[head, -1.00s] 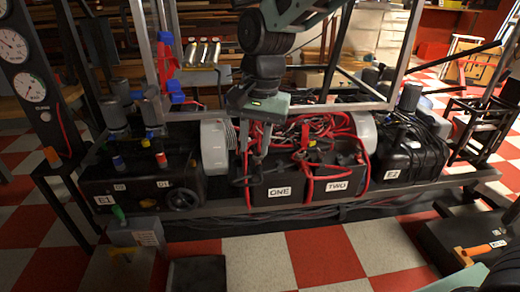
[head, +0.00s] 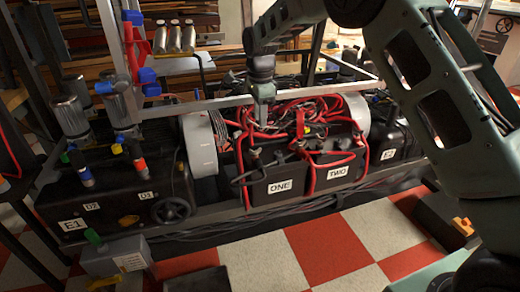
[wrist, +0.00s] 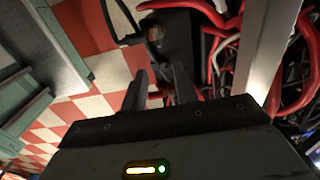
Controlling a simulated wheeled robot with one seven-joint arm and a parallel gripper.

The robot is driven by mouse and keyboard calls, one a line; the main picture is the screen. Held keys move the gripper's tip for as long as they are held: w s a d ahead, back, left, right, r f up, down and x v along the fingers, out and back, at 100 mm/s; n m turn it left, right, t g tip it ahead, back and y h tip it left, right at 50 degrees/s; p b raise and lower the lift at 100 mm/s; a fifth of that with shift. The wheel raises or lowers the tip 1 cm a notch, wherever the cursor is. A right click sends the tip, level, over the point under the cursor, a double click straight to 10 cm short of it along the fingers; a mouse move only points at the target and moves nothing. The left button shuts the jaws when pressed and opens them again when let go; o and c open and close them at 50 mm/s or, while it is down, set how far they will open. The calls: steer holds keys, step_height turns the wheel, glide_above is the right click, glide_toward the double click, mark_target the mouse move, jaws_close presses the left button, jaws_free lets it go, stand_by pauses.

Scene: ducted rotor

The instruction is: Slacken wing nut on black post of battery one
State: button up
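Battery one (head: 279,187) is a black box labelled ONE in the middle of the head view, with red and black cables over its top. A dark cable clamp (head: 254,157) sits at its left top, apparently at the black post; the wing nut is too small to make out. My gripper (head: 265,122) points down above and behind the battery top, among the cables. In the wrist view, my gripper (wrist: 160,72) shows two fingers with a gap between them and nothing held. A dark terminal part (wrist: 155,40) lies beyond the fingertips, apart from them.
Battery two (head: 337,173) stands right of battery one. A metal frame bar (head: 190,108) runs behind the batteries, and red cables (head: 310,112) lie tangled nearby. White cylinders flank them, the left one (head: 199,145) close by.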

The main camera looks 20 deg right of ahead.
mark_target(255, 153)
step_height(255, 153, down, 10)
steer(key=b, duration=0.4)
steer(key=shift+f, duration=0.25)
jaws_close()
